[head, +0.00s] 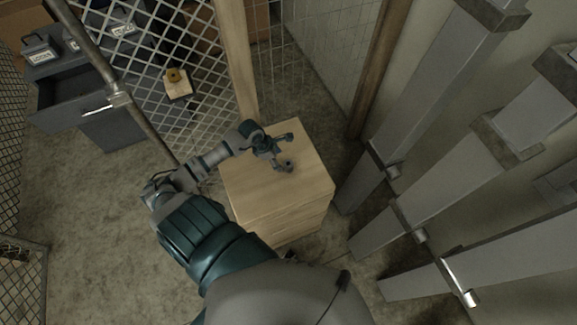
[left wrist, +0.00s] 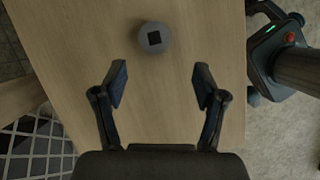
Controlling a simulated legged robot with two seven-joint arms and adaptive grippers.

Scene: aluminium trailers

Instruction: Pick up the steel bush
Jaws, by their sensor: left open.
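The steel bush (left wrist: 154,48) is a small grey round piece with a dark square hole. It stands on the light wooden top of a cabinet (head: 262,194); in the head view the bush (head: 288,168) is small and close to my gripper. My left gripper (head: 284,150) is over the cabinet top, open and empty. In the left wrist view my left gripper (left wrist: 161,84) has its two dark fingers spread apart, and the bush lies beyond the fingertips, slightly left of the middle between them, not touching them. My right gripper is not in view.
Grey metal beams (head: 425,95) lean at the right of the cabinet. A wire mesh panel (head: 160,75) with a metal post stands at the left. Behind it is a dark drawer unit (head: 110,130) with an open drawer. The wooden top around the bush is clear.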

